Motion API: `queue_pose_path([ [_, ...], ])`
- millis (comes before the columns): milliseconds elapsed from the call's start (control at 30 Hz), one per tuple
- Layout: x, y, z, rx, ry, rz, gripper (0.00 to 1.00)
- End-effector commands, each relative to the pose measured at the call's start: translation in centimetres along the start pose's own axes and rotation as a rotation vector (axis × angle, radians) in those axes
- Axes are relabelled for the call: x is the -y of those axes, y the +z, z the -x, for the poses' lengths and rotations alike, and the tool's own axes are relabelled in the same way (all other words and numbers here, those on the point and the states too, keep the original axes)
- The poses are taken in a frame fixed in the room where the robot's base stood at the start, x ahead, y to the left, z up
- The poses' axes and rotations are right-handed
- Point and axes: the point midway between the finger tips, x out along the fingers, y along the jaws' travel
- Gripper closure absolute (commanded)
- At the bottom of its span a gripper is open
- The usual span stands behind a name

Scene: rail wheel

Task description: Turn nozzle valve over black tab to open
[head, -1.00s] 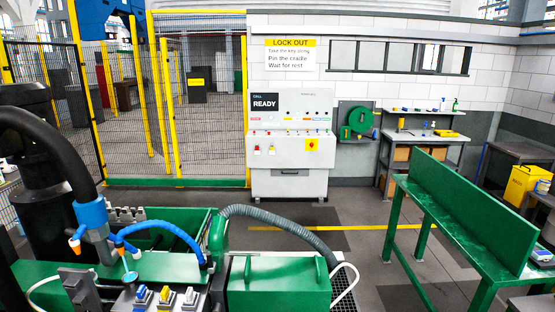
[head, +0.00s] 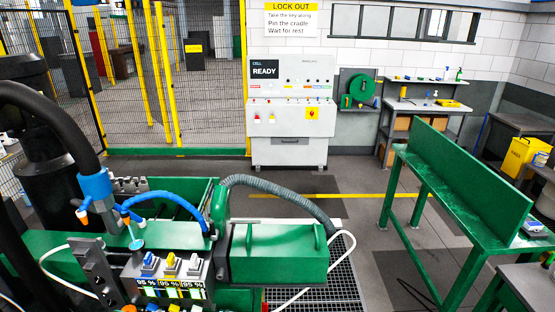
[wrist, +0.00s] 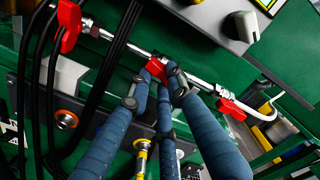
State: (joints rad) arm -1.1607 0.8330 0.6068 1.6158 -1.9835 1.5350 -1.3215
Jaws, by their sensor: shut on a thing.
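In the wrist view my gripper (wrist: 158,86), with long blue ribbed fingers and dark tips, is shut on a red valve handle (wrist: 156,68) on a silver pipe. The fingers hide part of this handle and its valve body. Another red handle (wrist: 69,22) stands at the upper left of the same pipe line. A third red handle (wrist: 233,108) lies to the right of the fingers. I cannot tell which part is the black tab. I cannot make out my gripper in the head view.
Black hoses (wrist: 50,80) hang left of the fingers, before a green panel. A grey box with a knob (wrist: 240,25) sits above. In the head view, a green machine (head: 275,265) fills the lower left, a green bench (head: 470,200) stands right, and open floor lies between.

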Motion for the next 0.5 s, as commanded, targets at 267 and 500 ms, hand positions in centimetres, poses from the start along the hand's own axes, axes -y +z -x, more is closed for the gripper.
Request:
queue_pose_path([
  [267,0.55,-0.68,-0.21,-0.014,-0.009,0.091,1.00],
  [500,0.57,-0.76,-0.21,-0.014,-0.008,0.275,1.00],
])
